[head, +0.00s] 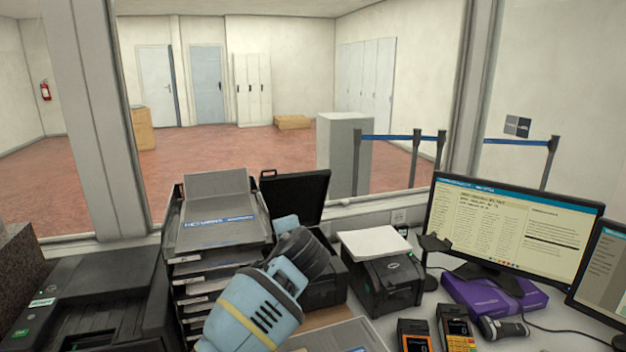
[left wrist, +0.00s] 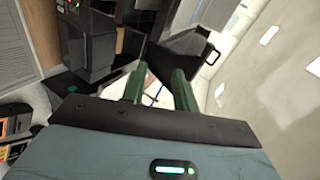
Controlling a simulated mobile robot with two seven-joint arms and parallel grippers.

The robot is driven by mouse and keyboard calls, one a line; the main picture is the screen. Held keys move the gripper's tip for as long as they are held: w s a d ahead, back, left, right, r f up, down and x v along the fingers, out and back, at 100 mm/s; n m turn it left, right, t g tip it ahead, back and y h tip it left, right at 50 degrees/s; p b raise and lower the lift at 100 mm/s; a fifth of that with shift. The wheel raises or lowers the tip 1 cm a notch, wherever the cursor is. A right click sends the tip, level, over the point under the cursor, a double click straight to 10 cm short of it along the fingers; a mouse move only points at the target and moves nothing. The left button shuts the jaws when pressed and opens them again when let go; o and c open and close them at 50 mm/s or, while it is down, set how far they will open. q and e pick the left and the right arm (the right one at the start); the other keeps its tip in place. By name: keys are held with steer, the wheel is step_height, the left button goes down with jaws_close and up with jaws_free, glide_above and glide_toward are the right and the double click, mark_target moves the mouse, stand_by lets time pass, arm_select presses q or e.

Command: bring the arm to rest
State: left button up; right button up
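One of my arms, pale blue and dark grey, rises from the bottom middle of the head view in front of the counter things. Its gripper is not clear there, being hidden behind the wrist. In the left wrist view my left gripper (left wrist: 155,80) shows two green fingers standing apart. A pale surface with thin lines shows between and beyond them, and I see nothing held. My right gripper is in neither view.
A stack of document trays (head: 215,236) and an open black case (head: 296,196) stand behind the arm. A black printer (head: 385,285) with paper on top is to its right. Further right are card terminals (head: 455,328), a purple box (head: 495,297) and a monitor (head: 510,228). A dark machine (head: 85,300) fills the left.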

arm_select(q)
steer(key=s+a+f+n+g+h, duration=0.1)
steer(key=s+a+f+n+g, duration=0.25)
steer(key=s+f, duration=1)
steer(key=s+a+f+n+g+h, duration=0.2)
steer(key=s+a+f+n+g, duration=0.15)
steer(key=s+f, duration=1.05)
steer(key=s+a+f+n+g, duration=0.1)
steer(key=s+a, duration=0.2)
steer(key=s, duration=0.7)
steer(key=s+a+n+g, duration=0.2)
steer(key=s+a, duration=0.2)
steer(key=s, duration=0.6)
steer(key=s+a+f+n+g, duration=0.1)
steer(key=s+a, duration=0.2)
steer(key=s, duration=0.7)
steer(key=w+d+f+t+h, duration=0.2)
steer(key=w+f+t, duration=0.4)
steer(key=f, duration=0.3)
steer(key=shift+w+d+f+t, duration=0.35)
steer(key=shift+w+d+t, duration=0.1)
steer(key=shift+t, duration=0.15)
